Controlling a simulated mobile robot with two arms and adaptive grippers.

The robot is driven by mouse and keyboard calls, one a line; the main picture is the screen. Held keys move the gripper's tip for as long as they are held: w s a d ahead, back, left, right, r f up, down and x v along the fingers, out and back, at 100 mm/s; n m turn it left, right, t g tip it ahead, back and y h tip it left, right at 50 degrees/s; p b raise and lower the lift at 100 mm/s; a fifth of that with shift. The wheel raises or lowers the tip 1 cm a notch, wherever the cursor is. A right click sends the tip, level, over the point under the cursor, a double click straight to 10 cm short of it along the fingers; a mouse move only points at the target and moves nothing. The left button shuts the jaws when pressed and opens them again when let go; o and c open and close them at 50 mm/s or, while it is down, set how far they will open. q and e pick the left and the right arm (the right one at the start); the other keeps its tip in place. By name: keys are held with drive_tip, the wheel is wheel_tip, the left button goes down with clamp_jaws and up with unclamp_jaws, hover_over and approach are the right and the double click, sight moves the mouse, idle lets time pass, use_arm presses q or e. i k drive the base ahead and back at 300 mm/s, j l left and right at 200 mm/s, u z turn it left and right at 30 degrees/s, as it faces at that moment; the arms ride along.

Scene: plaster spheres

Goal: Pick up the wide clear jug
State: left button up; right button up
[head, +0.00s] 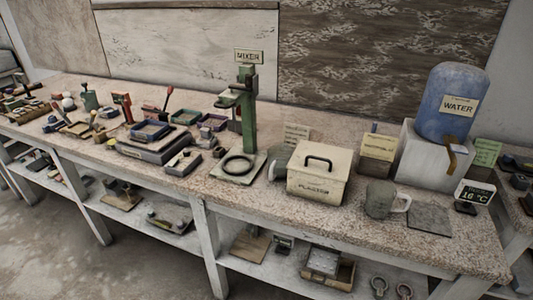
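A wide, greyish, see-through jug (379,199) stands upright on the speckled workbench (340,222), toward the front right. Its pale handle points to the right. It stands apart between the cream box marked PLASTER (318,187) and a flat grey slab (430,219). Another grey vessel (279,162) shows partly behind the left side of the PLASTER box; its full shape is hidden. Neither of my grippers is in view.
A blue WATER bottle (457,102) sits on a white block at the back right. A small temperature display (474,194) stands at the right edge. A green MIXER stand (248,115) rises left of the PLASTER box. Tools and trays crowd the left side.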

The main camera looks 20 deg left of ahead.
sight(279, 155)
drive_tip(key=i+l+u, duration=0.25)
drive_tip(key=i, duration=0.15)
drive_tip(key=i+l+u, duration=0.1)
drive_tip(key=i+u, duration=0.15)
drive_tip(key=i, duration=0.15)
drive_tip(key=i+l+u, duration=0.25)
drive_tip(key=i+l, duration=0.05)
drive_tip(key=i, duration=0.1)
